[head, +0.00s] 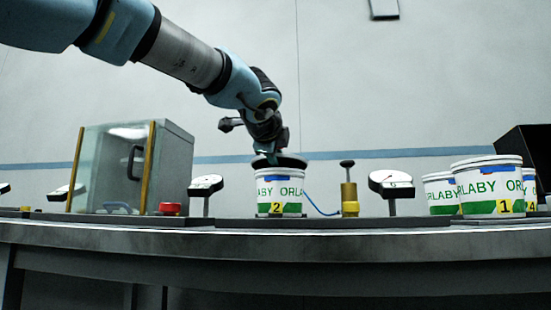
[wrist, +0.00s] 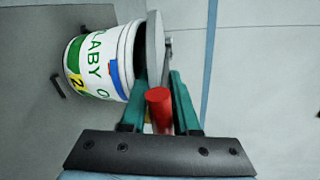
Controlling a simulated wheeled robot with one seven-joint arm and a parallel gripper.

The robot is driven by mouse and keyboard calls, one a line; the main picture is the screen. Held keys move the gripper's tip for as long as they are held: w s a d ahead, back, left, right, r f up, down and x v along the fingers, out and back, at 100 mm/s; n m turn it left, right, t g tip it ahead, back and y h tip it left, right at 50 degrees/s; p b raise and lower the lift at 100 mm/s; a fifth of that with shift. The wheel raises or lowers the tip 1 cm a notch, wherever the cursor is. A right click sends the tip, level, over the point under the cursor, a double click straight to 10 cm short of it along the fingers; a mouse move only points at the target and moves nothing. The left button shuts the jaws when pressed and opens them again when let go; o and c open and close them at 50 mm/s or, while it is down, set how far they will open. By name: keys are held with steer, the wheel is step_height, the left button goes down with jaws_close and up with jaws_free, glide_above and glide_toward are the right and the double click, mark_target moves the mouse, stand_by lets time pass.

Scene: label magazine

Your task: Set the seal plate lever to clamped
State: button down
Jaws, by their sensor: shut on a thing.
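A white tub marked 2 (head: 278,195) stands on the bench in the middle of the head view; it also shows in the wrist view (wrist: 92,62). A round dark plate (head: 288,161) lies over the tub's mouth, and its grey disc also shows in the wrist view (wrist: 154,42); I cannot tell whether it touches the rim. My gripper (wrist: 160,82) has green fingers shut on a red handle (wrist: 158,98) beside the disc. In the head view my gripper (head: 266,150) is above the tub, partly hidden. I cannot tell the lever's setting.
A brass post with a black knob (head: 349,197) and a dial gauge (head: 391,181) stand right of the tub. Another dial (head: 206,184), a red button (head: 170,209) and a glass-fronted cabinet (head: 175,165) are left. Several tubs, including tub 1 (head: 487,190), stand at the right.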

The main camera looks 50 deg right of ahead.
steer(key=shift+f, duration=0.3)
steer(key=c, duration=0.7)
jaws_free()
steer(key=shift+r, duration=0.1)
